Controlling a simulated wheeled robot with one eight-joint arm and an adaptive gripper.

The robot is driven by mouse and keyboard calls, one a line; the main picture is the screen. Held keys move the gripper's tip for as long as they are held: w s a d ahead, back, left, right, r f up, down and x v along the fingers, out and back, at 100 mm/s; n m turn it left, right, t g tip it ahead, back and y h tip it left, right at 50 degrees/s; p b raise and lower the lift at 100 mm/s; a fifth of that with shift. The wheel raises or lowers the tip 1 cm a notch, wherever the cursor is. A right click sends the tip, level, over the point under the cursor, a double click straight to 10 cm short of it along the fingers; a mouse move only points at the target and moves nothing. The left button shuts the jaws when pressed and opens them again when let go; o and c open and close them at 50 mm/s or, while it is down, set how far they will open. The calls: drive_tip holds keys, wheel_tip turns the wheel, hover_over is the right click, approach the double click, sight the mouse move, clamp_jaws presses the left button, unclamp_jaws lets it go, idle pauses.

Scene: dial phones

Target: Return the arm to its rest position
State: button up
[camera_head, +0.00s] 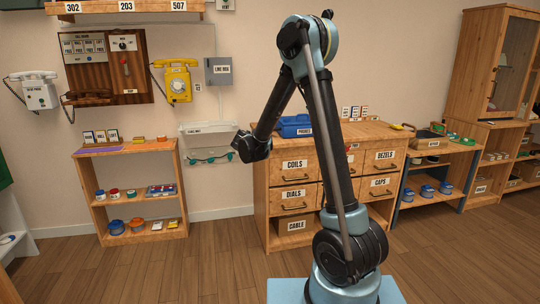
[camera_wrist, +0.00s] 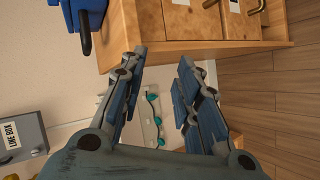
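My arm rises from its base at the lower right middle of the head view, bends at the top and comes down to the left. My gripper (camera_head: 238,142) is at its end, left of the drawer cabinet (camera_head: 285,219) and in front of the clear wall tray (camera_head: 207,130). In the wrist view my gripper (camera_wrist: 163,75) has its two fingers apart, with nothing between the tips. The tray with a teal-ended cord (camera_wrist: 151,110) shows behind the gap between them.
A low shelf (camera_head: 128,150) with small goods stands at left. A yellow phone (camera_head: 178,83) and a white phone (camera_head: 38,92) hang on the wall near the grey line box (camera_head: 218,71). A blue toolbox (camera_head: 296,122) sits on the cabinet. The wooden floor at left front is clear.

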drive_tip(key=s+d+r+m+g, duration=0.2)
drive_tip(key=s+d+m+g, duration=0.15)
drive_tip(key=s+d, duration=0.8)
drive_tip(key=s+d+r+m+g, duration=0.2)
drive_tip(key=s+d+r+m, duration=0.15)
drive_tip(key=s+d, duration=0.75)
drive_tip(key=s+f+m+g+y, duration=0.1)
drive_tip(key=s+f, duration=0.4)
drive_tip(key=s, duration=0.9)
drive_tip(key=s+d+f+m+g+y, duration=0.1)
drive_tip(key=s+f+m, duration=0.4)
drive_tip(key=s, duration=0.9)
drive_tip(key=shift+s+g+y, duration=0.15)
drive_tip(key=shift+g+y, duration=0.65)
drive_tip(key=shift+g, duration=0.15)
drive_tip(key=shift+w+f, duration=0.15)
drive_tip(key=shift+w, duration=0.3)
drive_tip(key=shift+s, duration=0.15)
